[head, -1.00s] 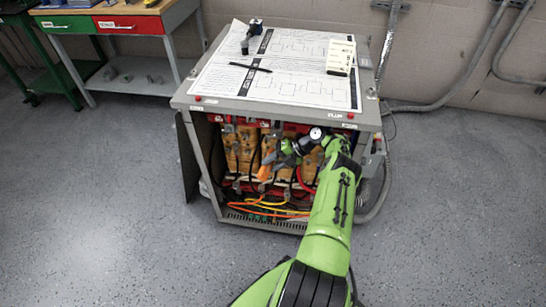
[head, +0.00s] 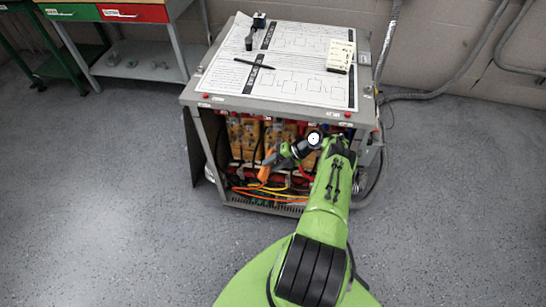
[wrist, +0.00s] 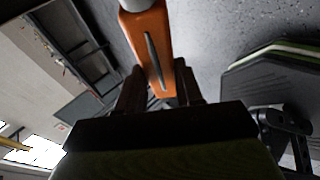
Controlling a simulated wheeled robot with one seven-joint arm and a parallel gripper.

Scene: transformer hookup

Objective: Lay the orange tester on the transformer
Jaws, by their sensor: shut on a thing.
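The orange tester (head: 265,172) is in my gripper (head: 278,158), in front of the open lower front of the grey transformer cabinet (head: 270,104). In the wrist view the tester (wrist: 150,45) sits between the two dark fingers of my gripper (wrist: 155,88), which are shut on it. It has a dark slot-like mark on its face and a pale end at the top of the picture. The cabinet's top bears papers. My arm hides the right part of the cabinet's opening. Whether the tester touches anything inside cannot be told.
Orange and yellow cables (head: 270,192) run along the cabinet's bottom. A workbench (head: 135,73) stands back left. The floor around is clear.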

